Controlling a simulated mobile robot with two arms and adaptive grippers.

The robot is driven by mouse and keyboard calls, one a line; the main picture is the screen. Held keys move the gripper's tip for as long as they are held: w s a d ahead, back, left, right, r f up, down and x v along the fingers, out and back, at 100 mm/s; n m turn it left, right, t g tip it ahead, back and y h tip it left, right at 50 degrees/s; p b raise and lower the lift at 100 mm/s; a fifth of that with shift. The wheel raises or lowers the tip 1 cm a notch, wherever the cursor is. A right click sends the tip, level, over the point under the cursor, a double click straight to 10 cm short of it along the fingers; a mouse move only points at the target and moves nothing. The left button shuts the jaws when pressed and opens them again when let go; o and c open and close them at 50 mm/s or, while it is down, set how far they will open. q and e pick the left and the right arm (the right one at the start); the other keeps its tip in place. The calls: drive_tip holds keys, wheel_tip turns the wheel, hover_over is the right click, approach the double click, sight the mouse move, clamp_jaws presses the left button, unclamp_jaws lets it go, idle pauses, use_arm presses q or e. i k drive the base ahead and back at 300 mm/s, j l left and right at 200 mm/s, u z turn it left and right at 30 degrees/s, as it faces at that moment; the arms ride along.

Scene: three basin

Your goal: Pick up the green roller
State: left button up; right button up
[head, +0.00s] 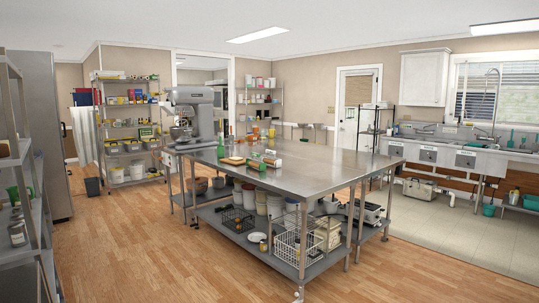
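A small green cylinder-like item (256,165), which looks like the green roller, lies on the steel worktable (320,178) near its left front edge. It is too small to tell its exact shape. Other small items lie close behind it and to its right, one of them reddish brown (273,161). Neither of my grippers is in view, so nothing shows of what they hold.
A large grey mixer (190,110) stands at the table's far left, with a green bottle (220,148) and a flat tan item (232,160) nearby. A metal shelf (35,215) stands at left. Wooden floor (130,250) before the table is clear.

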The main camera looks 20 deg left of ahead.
sight(263, 166)
drive_tip(key=i+l, duration=0.2)
drive_tip(key=i, duration=0.15)
drive_tip(key=i+l, duration=0.15)
drive_tip(key=i, duration=0.2)
drive_tip(key=i+j+u, duration=0.15)
drive_tip(key=i, duration=0.4)
drive_tip(key=i+u, duration=0.1)
drive_tip(key=i, duration=0.45)
drive_tip(key=i+j+u, duration=0.1)
drive_tip(key=i+j, duration=0.35)
drive_tip(key=j, duration=0.25)
drive_tip(key=i+j, duration=0.5)
drive_tip(key=j, duration=0.15)
drive_tip(key=i+j+u, duration=0.15)
drive_tip(key=i+j, duration=0.3)
drive_tip(key=j, duration=0.2)
